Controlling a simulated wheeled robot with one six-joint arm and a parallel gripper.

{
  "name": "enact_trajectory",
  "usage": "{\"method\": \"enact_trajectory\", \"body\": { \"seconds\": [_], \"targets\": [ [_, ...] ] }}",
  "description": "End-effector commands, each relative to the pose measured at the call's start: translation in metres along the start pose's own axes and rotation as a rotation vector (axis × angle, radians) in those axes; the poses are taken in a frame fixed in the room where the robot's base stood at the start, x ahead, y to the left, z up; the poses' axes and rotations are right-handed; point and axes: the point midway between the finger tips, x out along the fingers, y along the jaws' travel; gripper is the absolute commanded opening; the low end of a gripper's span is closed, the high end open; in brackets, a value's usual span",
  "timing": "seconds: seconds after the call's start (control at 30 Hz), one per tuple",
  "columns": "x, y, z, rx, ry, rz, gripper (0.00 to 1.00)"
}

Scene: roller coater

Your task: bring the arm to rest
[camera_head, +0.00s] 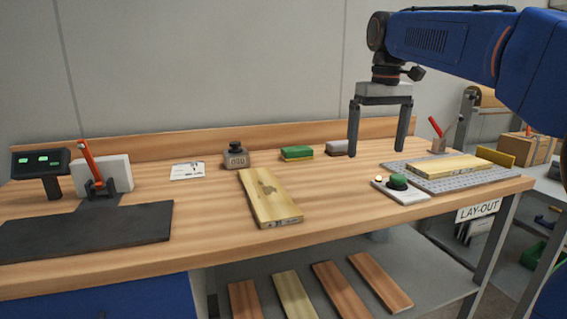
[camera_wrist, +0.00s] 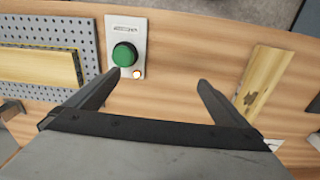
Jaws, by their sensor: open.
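My gripper (camera_head: 379,152) hangs from my blue arm above the right part of the wooden workbench (camera_head: 215,205), with its fingers pointing down. It is open, and nothing is between the fingers. In the wrist view my gripper (camera_wrist: 160,83) shows bare bench between its fingertips. A green push button (camera_head: 398,181) on a pale plate lies to the right of and nearer than the fingers; the button also shows in the wrist view (camera_wrist: 124,54). A small light beside it glows.
A wooden board (camera_head: 268,197) lies mid-bench. Another board (camera_head: 455,165) lies on a grey perforated plate (camera_head: 418,183) at right. Several boards lie on the lower shelf.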

Motion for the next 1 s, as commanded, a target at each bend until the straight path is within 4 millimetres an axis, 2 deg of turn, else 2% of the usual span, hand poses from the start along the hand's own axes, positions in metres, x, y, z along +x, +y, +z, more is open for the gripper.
{"method": "enact_trajectory", "body": {
  "seconds": [0.23, 0.47, 0.77, 1.0],
  "targets": [
    [0.019, 0.0, 0.046, 0.038, 0.049, 0.009, 1.0],
    [0.057, -0.003, 0.108, 0.09, 0.116, 0.02, 1.0],
    [0.122, -0.01, 0.189, 0.158, 0.208, 0.035, 1.0],
    [0.187, -0.018, 0.252, 0.213, 0.28, 0.045, 1.0]
  ]
}}
